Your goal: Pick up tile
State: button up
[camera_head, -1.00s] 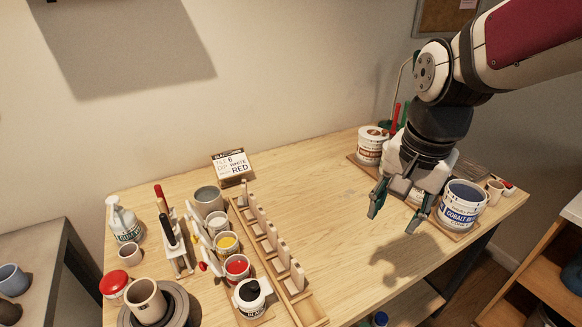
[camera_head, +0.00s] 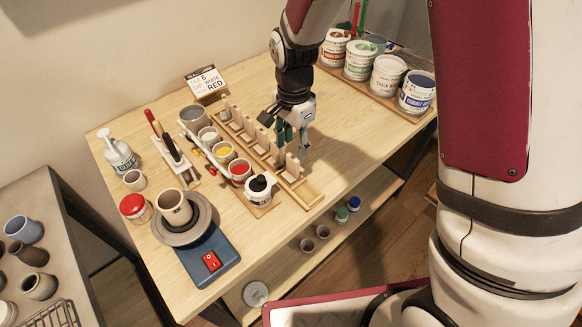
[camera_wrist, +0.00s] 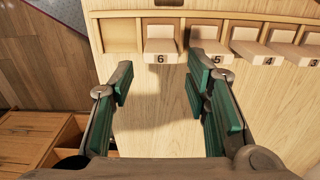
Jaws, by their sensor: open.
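Several pale L-shaped tiles stand in a row in a long wooden rack (camera_head: 302,190). In the wrist view, the tile marked 6 (camera_wrist: 160,42) sits nearest the rack's empty end, with the tile marked 5 (camera_wrist: 213,46) to its right. The end tile (camera_head: 292,167) also shows in the head view. My gripper (camera_wrist: 161,84) is open and empty, pointing down beside the rack. In the wrist view, tile 6 lies ahead of the gap between its green-padded fingers, and the fingers do not reach around it. The right finger is close to tile 5 in the picture.
A card (camera_head: 207,83) reads tile 6, dip, white, red. Large glaze buckets (camera_head: 386,76) stand at the right. Bare tabletop (camera_head: 345,120) lies between.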

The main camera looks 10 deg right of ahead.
aim_at(292, 158)
jog(key=shift+a+f+p, duration=0.15)
jog(key=shift+f+p, duration=0.5)
jog(key=shift+f, duration=2.95)
jog(key=c, duration=0.9)
jog(key=shift+c, duration=0.2)
jog(key=shift+r, duration=0.15)
